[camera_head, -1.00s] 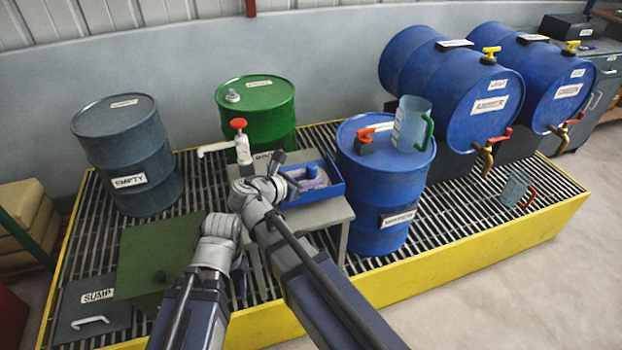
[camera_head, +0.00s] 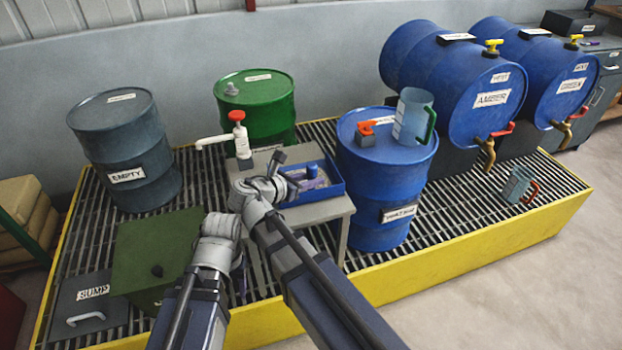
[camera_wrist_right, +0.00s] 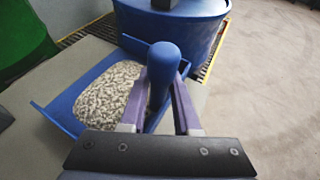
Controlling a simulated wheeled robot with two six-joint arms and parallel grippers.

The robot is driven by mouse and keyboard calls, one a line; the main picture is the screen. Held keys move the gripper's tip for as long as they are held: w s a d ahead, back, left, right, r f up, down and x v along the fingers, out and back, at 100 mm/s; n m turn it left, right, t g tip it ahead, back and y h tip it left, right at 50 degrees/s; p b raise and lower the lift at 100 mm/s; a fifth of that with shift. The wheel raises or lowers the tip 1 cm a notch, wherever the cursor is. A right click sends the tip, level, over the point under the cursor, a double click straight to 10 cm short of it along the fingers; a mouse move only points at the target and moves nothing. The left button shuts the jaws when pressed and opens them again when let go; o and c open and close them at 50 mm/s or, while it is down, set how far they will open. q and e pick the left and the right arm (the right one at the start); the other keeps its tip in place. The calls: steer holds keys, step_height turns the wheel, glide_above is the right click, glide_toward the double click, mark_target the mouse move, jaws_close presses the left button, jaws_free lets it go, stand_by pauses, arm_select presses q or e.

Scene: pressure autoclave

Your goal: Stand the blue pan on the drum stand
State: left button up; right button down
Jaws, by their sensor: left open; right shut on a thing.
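The blue pan (camera_head: 338,190) is a shallow open tray with pale granules in it, on the grey table (camera_head: 318,214). In the right wrist view the pan (camera_wrist_right: 62,104) shows its rim and a rounded blue handle (camera_wrist_right: 163,62). My right gripper (camera_wrist_right: 166,88) is shut on that handle, a purple finger on each side. In the head view my right gripper (camera_head: 305,182) is over the pan, partly hidden by its wrist. My left gripper (camera_head: 232,262) is low over the green box, open, its fingers mostly hidden. Dark supports (camera_head: 457,163) under the lying blue drums look like the drum stand.
An upright blue drum (camera_head: 372,222) with a jug (camera_head: 412,112) on top stands right of the table. A white pump with red knob (camera_head: 240,140) and a green drum (camera_head: 262,105) stand behind.

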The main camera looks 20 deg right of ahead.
arm_select(q)
steer(key=shift+f+b, duration=0.3)
steer(key=shift+f, duration=0.1)
arm_select(e)
steer(key=shift+f, duration=0.4)
steer(key=c, duration=0.6)
jaws_free()
steer(key=shift+o, duration=0.2)
arm_select(q)
steer(key=shift+r, duration=0.1)
arm_select(e)
steer(key=shift+r, duration=0.1)
